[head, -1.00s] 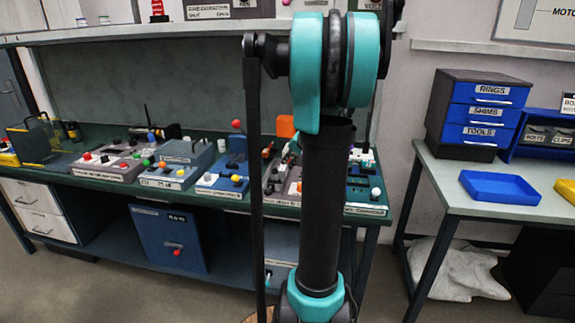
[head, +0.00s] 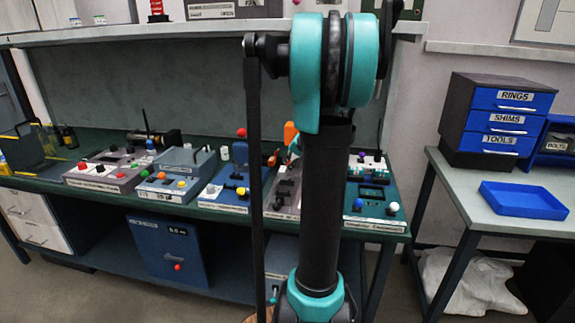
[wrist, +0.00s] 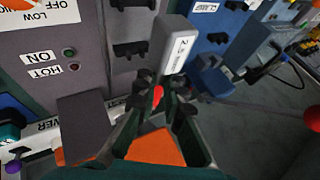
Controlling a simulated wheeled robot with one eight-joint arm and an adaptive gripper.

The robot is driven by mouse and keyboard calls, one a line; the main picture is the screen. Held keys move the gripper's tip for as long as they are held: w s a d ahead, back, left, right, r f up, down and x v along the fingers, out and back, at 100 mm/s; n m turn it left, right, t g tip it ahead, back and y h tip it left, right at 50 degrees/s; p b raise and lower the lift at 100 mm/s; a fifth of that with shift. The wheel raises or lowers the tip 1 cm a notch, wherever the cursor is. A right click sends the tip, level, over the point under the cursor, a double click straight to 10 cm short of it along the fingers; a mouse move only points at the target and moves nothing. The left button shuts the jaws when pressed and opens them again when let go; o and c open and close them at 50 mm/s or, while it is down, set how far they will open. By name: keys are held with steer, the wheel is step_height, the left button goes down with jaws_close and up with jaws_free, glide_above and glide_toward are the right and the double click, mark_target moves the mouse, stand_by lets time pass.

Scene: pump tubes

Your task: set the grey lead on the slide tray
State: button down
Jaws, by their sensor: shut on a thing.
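In the wrist view my gripper (wrist: 160,105) has its dark green and black fingers closed on the lower end of a grey block with a white label (wrist: 178,48), which I take to be the grey lead. A small red spot shows between the fingers. No cable from it can be made out. In the head view my upright arm hides most of my gripper and the held piece. I cannot tell which thing is the slide tray; a blue open tray (head: 524,200) lies empty on the right table.
The green workbench (head: 75,185) carries several control boxes with knobs. The blue drawer unit (head: 502,122) stands behind the blue tray.

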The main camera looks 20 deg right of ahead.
steer(key=shift+f, duration=3.5)
steer(key=c, duration=1.6)
jaws_free()
steer(key=shift+o, duration=0.2)
